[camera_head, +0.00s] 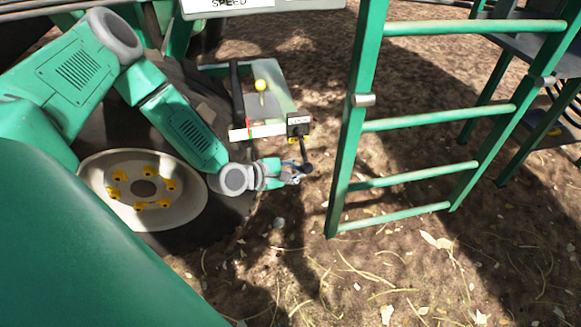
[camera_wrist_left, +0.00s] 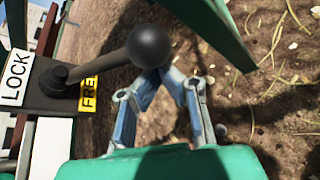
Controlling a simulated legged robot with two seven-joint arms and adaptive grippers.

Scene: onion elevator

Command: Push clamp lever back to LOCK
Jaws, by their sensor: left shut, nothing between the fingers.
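The clamp lever (camera_head: 304,152) is a dark rod ending in a black ball knob. It rises from a dark bracket (camera_head: 298,121) and points down toward the ground in the head view. In the left wrist view the lever (camera_wrist_left: 108,61) leans over the yellow FREE label (camera_wrist_left: 88,94), away from the white LOCK label (camera_wrist_left: 15,77). My left gripper (camera_head: 294,179) is shut and empty, just below and left of the knob. In the left wrist view its fingertips (camera_wrist_left: 166,73) are right beside the knob; I cannot tell whether they touch. My right gripper is not in view.
A green ladder (camera_head: 351,120) stands right of the lever. A large wheel with a pale hub (camera_head: 142,188) is at the left. A yellow-knobbed lever (camera_head: 260,86) stands behind the bracket. Open dirt ground lies below and in front of the gripper.

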